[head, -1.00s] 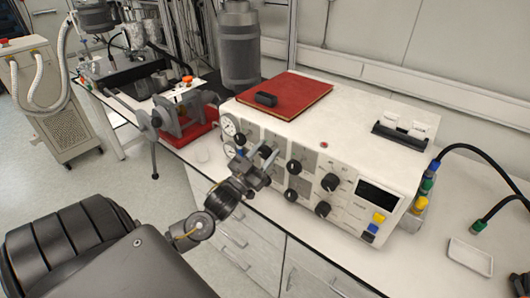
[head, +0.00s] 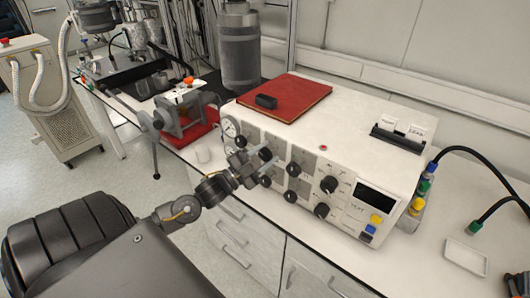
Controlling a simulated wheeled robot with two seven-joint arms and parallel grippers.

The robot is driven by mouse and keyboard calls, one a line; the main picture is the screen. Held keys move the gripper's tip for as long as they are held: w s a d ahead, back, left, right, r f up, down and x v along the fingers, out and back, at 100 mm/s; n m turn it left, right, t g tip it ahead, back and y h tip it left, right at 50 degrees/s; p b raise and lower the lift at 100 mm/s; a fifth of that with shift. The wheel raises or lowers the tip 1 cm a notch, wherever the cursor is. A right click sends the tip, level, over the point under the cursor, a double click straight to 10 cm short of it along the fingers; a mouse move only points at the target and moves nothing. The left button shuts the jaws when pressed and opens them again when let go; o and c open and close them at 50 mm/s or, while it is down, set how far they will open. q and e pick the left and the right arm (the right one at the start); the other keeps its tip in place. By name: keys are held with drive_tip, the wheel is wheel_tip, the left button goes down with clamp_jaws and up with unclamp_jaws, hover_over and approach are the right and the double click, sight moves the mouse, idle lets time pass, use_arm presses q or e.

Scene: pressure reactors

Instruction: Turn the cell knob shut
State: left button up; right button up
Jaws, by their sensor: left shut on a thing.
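A white instrument box (head: 365,165) stands on the bench, with several black knobs on its front panel. Black knobs in plain sight include an upper one (head: 293,169), one below it (head: 291,197) and two larger ones to the right (head: 328,185) (head: 321,211). My left gripper (head: 262,167) is at the left part of this panel, beside the gauge, shut on a knob there. The fingers hide most of that knob, so its label and pointer cannot be read.
A red book (head: 300,97) with a small black block (head: 265,101) lies on the box. A round gauge (head: 229,127) is at the panel's left end. A grey cylinder (head: 239,60) stands behind. A white tray (head: 466,256) lies on the bench at right.

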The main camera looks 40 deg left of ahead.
use_arm(q)
drive_tip(key=m+g+p, duration=0.1)
drive_tip(key=m, duration=0.2)
drive_tip(key=m+g+h, duration=0.1)
drive_tip(key=m, duration=0.2)
drive_tip(key=shift+r+p, duration=0.15)
drive_tip(key=shift+p, duration=0.2)
drive_tip(key=m+g+p, duration=0.1)
drive_tip(key=m+g, duration=0.1)
drive_tip(key=m, duration=0.2)
drive_tip(key=shift+m, duration=0.4)
drive_tip(key=o, duration=1)
drive_tip(key=shift+c, duration=0.2)
